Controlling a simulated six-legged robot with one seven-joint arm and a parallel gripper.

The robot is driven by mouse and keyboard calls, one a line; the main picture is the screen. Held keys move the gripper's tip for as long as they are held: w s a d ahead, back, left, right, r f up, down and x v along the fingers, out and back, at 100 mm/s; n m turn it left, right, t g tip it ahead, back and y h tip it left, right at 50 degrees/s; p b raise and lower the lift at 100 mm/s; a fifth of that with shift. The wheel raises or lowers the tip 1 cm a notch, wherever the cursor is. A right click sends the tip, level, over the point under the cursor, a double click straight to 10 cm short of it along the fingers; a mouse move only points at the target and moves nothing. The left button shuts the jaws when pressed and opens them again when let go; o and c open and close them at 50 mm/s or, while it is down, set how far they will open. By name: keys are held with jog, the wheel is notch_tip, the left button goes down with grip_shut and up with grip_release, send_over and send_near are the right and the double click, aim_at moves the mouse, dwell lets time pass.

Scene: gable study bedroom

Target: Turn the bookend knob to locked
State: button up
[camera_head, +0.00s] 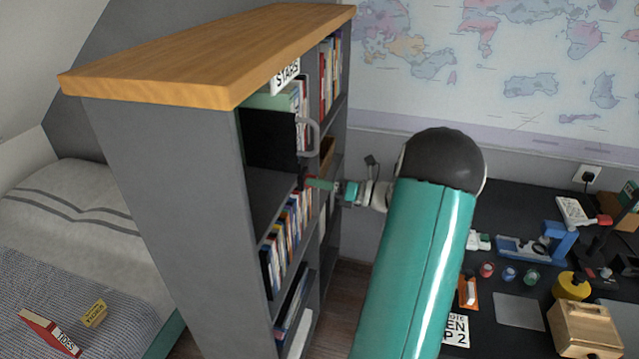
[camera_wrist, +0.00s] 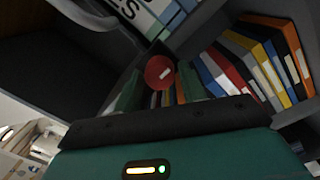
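A round red knob (camera_wrist: 159,72) with a small pale mark shows in the wrist view, in front of a row of books. I take it for the bookend knob; its lock position cannot be read. My gripper (camera_wrist: 160,88) shows there as two green fingers standing apart, with the knob between or just beyond them. Contact cannot be judged. In the head view my gripper (camera_head: 312,183) reaches the open front of the grey bookcase (camera_head: 170,190) at mid height, and the knob cannot be made out clearly.
A grey loop handle (camera_head: 313,137) stands out from the bookcase above my gripper. Books (camera_head: 288,235) fill the shelf below. A black desk (camera_head: 500,325) with many small items is at right, and a bed (camera_head: 75,225) at left.

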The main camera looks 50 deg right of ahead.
jog(key=shift+o, duration=0.9)
jog(key=v, duration=1.3)
jog(key=shift+s+d, duration=0.25)
jog(key=shift+s, duration=0.05)
